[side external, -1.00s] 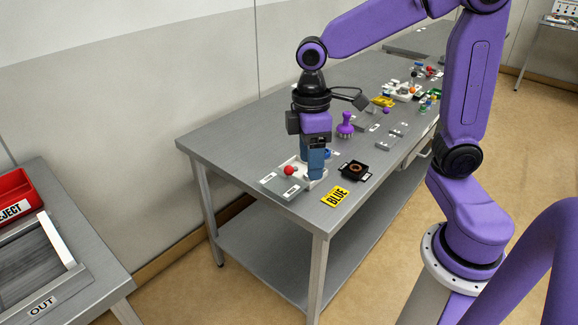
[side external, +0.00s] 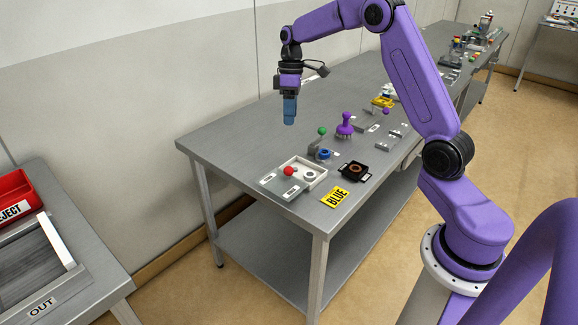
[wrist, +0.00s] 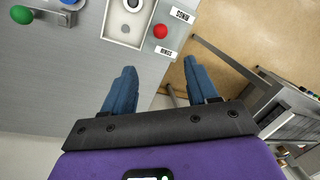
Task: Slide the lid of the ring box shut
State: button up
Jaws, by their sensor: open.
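The ring box (side external: 319,179) is a white tray near the table's left end. A ring (side external: 309,175) lies inside; the wrist view also shows the ring (wrist: 133,4) at the top edge. The grey lid (side external: 279,184) with a red knob (side external: 289,171) lies at the box's left end, leaving much of the inside uncovered. In the wrist view the lid (wrist: 172,45) shows its red knob (wrist: 160,31) and labels. My gripper (side external: 289,121), with blue fingers, is raised above the table behind the box. It is open and empty in the wrist view (wrist: 160,70).
The table's left rear is clear.

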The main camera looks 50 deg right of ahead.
send_near(282, 178)
jog(key=f, duration=0.1)
jog(key=s+f, duration=0.1)
jog(key=f, duration=0.1)
jog(key=s+f, duration=0.1)
jog(key=f, duration=0.1)
jog(key=shift+s+f, duration=0.15)
jog(key=shift+s, duration=0.1)
